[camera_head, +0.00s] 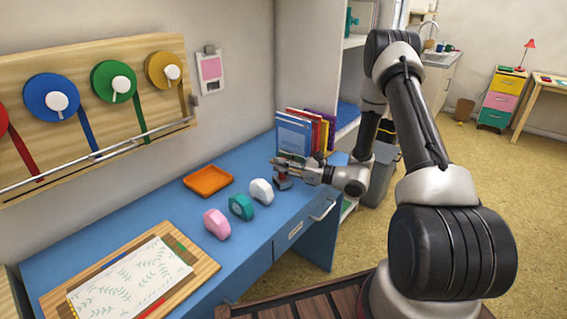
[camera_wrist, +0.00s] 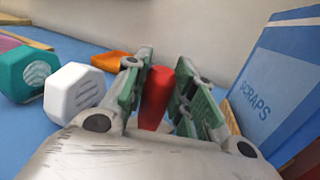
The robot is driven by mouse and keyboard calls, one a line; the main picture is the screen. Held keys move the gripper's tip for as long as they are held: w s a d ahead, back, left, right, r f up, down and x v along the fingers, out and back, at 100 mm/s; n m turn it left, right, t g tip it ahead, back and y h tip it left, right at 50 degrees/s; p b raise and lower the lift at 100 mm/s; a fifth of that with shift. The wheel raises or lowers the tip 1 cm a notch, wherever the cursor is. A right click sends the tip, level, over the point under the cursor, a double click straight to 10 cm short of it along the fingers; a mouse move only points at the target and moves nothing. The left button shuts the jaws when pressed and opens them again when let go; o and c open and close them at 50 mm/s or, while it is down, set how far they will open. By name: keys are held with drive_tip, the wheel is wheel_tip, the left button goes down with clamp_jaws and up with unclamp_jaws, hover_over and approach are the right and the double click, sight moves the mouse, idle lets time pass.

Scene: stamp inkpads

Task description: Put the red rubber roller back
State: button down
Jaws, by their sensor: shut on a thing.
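My gripper (camera_head: 282,164) is over the far right part of the blue desk, in front of the standing books. In the wrist view my gripper (camera_wrist: 163,78) is shut on a red thing, which I take for the red rubber roller (camera_wrist: 157,96). Its red part stands between the two green-padded fingers. Its lower end is hidden by the gripper body. In the head view only a small dark and reddish bit of the roller (camera_head: 282,184) shows below the fingers. I cannot tell whether it touches the desk.
The blue desk (camera_head: 100,232) holds an orange tray (camera_head: 208,180), white (camera_head: 261,191), teal (camera_head: 241,207) and pink (camera_head: 217,223) blocks, and a wooden board (camera_head: 200,268) with a patterned sheet. Upright books (camera_head: 293,135) stand close beside my gripper. The desk between tray and board is clear.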

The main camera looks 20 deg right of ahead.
drive_tip(key=c, duration=1.2)
unclamp_jaws()
drive_tip(key=shift+d+r, duration=0.1)
drive_tip(key=shift+r, duration=0.05)
drive_tip(key=v, duration=1.1)
drive_tip(key=shift+s+d, duration=0.3)
drive_tip(key=s+a+r+n+g+h, duration=0.1)
drive_tip(key=s+a+r+n+g, duration=0.2)
drive_tip(key=s+r+n+g, duration=0.4)
drive_tip(key=s+a+r+n+g+h, duration=0.2)
drive_tip(key=s+a+r+n+g, duration=0.25)
drive_tip(key=s+r+n, duration=0.3)
drive_tip(key=shift+s+d+r+n+t+h, duration=0.75)
drive_tip(key=shift+s+d+r+n+h, duration=1.1)
drive_tip(key=shift+s+d+h, duration=0.25)
drive_tip(key=shift+s+d+r+n+t+h, duration=0.75)
drive_tip(key=shift+s+d+r+n+h, duration=0.95)
drive_tip(key=shift+s+d+n+h, duration=0.35)
drive_tip(key=shift+s+d+r+n+t+h, duration=0.75)
drive_tip(key=shift+s+d+r+n+h, duration=1.2)
drive_tip(key=shift+d, duration=0.3)
